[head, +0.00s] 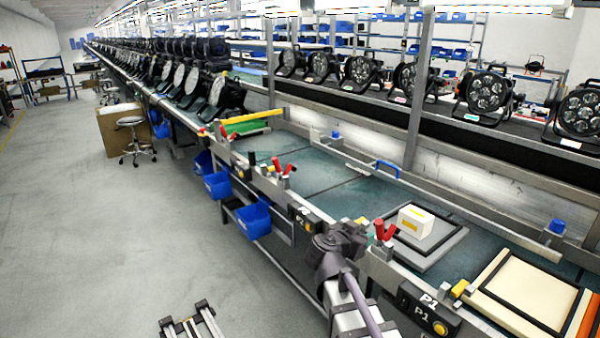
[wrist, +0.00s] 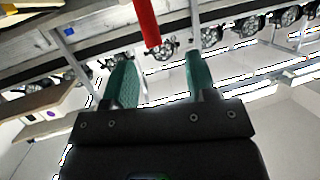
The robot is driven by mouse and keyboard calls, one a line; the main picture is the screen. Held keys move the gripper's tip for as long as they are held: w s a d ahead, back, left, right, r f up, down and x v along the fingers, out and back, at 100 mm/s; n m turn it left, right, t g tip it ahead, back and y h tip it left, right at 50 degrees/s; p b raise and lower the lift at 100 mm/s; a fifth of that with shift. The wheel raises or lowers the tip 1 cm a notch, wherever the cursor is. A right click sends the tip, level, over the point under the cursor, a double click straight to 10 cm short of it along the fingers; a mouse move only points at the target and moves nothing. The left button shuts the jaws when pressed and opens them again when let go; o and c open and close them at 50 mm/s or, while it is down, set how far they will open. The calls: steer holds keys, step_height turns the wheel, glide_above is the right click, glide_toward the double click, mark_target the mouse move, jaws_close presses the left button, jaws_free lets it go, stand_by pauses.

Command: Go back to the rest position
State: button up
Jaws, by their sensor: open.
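My gripper (wrist: 161,80) shows in the wrist view with its two green fingers well apart. Nothing is held between them. A red bar (wrist: 147,22) hangs into the top of that view, beyond the fingers and apart from them; I cannot tell what it belongs to. In the head view my arm rises at the bottom centre, in front of the bench edge, and I cannot make out the gripper's fingers there.
The bench (head: 322,197) runs into the distance. On it are a white box (head: 415,222) on a grey framed mat (head: 432,248), a cream tray (head: 520,290) and red handles (head: 384,232). Blue bins (head: 253,222) hang along its side. Par cans (head: 488,92) line the rear shelf. The left floor is mostly open.

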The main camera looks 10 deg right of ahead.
steer(key=w+a+r+n+t+y, duration=0.2)
steer(key=a+r+n+t+y, duration=0.15)
steer(key=a+y, duration=0.25)
steer(key=w+a+r+n+t+y, duration=0.2)
steer(key=w+a+n+t+y, duration=0.1)
steer(key=a+t+y, duration=0.3)
steer(key=s+a+f+n+g+y, duration=0.5)
steer(key=s+a+f+g+y, duration=0.1)
steer(key=a+f+g, duration=0.15)
steer(key=s+d+f+g+h, duration=0.35)
steer(key=s+f+g, duration=0.2)
steer(key=s, duration=0.25)
steer(key=s+d+f+g+h, duration=0.3)
steer(key=s+d+f+g, duration=0.25)
steer(key=s, duration=0.25)
step_height(320, 180, up, 14)
steer(key=s+d+m+p, duration=0.1)
steer(key=d+p, duration=0.1)
steer(key=p, duration=1.1)
steer(key=shift+d+r+g+h+p, duration=0.25)
steer(key=shift+d+g+h+p, duration=0.1)
steer(key=shift+d+g, duration=0.05)
